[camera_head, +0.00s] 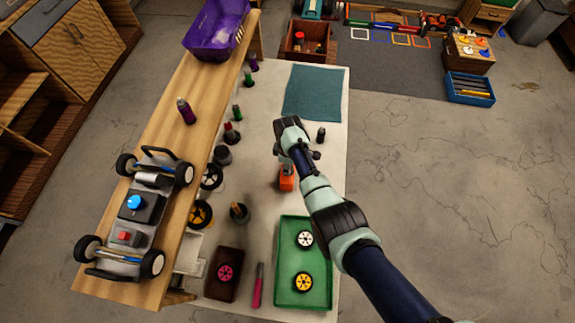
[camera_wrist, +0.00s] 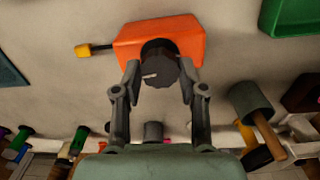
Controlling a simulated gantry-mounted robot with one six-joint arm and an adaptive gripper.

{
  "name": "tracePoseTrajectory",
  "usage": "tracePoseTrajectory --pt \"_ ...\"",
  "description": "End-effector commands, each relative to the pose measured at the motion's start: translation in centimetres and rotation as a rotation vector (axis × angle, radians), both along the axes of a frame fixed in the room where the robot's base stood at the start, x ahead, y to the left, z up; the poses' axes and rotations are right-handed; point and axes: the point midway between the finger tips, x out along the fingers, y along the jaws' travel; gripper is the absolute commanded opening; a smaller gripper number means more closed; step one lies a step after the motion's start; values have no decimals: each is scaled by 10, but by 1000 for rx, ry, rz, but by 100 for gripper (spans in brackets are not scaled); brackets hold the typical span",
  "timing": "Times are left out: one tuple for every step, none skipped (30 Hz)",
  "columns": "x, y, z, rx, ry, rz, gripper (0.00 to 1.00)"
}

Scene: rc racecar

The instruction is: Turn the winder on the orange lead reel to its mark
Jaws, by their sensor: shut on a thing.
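The orange lead reel (camera_wrist: 190,32) lies at the top of the wrist view, and shows in the head view (camera_head: 287,184) on the pale worktop, partly under my arm. Its winder (camera_wrist: 160,60) is a dark round knob with a short white line on its face, pointing left and slightly down. My gripper (camera_wrist: 159,74) has one finger on each side of the winder and is shut on it. A yellow plug (camera_wrist: 83,50) sticks out from the reel's left side on a short dark lead. I cannot make out the target mark on the reel.
A green tray (camera_head: 280,270) with two wheels stands in front of the reel. A teal mat (camera_head: 313,93) lies behind it. Several bottles and wheels line the worktop's left side. The wooden shelf (camera_head: 165,130) bears a car chassis (camera_head: 136,207) and a purple basket (camera_head: 213,35).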

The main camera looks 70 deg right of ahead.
Motion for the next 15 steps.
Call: tracePoseTrajectory --pt "-1 1 -1 1 1 29 7" --pt "0 1 -1 1 1 37 7" --pt "0 1 -2 1 1 40 7" --pt "-1 1 -2 1 1 39 7" --pt "0 1 -2 1 1 38 7" --pt "-1 1 -2 1 1 38 7" --pt "-1 1 -2 1 1 38 7" --pt "-1 1 -2 1 1 39 7" --pt "-1 1 -1 1 1 57 7" --pt "-1 1 -1 1 1 85 7" --pt "-1 1 -1 1 1 127 7" --pt "-1 1 -1 1 1 190 7" --pt "-1 1 -1 1 1 235 7" --pt "-1 1 -1 1 1 272 7" --pt "-1 1 -1 1 1 311 7"
